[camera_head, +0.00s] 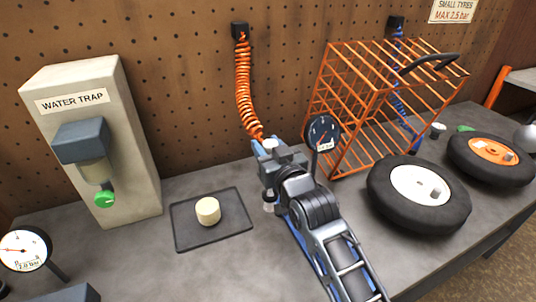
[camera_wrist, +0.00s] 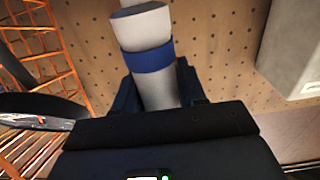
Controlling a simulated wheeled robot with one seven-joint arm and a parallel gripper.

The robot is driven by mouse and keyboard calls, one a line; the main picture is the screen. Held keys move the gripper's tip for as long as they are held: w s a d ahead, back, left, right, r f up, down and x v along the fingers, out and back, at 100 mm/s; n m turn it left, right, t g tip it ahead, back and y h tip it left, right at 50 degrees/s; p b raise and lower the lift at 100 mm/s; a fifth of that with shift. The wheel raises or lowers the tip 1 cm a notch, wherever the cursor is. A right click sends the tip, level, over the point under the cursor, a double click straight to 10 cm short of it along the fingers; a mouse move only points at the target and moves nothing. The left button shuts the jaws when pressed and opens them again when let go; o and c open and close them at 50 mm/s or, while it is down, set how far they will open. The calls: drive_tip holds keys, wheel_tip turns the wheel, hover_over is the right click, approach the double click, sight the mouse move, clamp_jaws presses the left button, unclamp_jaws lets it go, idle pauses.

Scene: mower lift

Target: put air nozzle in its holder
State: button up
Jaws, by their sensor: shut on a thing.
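My gripper (camera_head: 269,160) is over the middle of the bench, at the lower end of the orange coiled hose. In the wrist view, its dark fingers (camera_wrist: 160,93) are shut on a pale grey cylinder with a blue band, apparently the air nozzle (camera_wrist: 154,55). In the head view the nozzle is mostly hidden by my gripper and wrist. The orange coiled hose (camera_head: 245,95) hangs from a black wall block (camera_head: 240,30) and reaches down to my gripper. I cannot make out which thing is the nozzle's holder.
An orange wire cage (camera_head: 375,95) stands right of my gripper, with a round gauge (camera_head: 322,132) between. Two wheels (camera_head: 420,193) lie farther right. A water trap (camera_head: 130,130) stands left.

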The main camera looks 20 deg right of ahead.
drive_tip(key=shift+f+b, duration=2.1)
drive_tip(key=shift+f, duration=0.7)
drive_tip(key=shift+f+b, duration=0.45)
drive_tip(key=shift+f, duration=0.15)
drive_tip(key=o, duration=0.8)
drive_tip(key=s+p, duration=0.3)
drive_tip(key=s, duration=0.8)
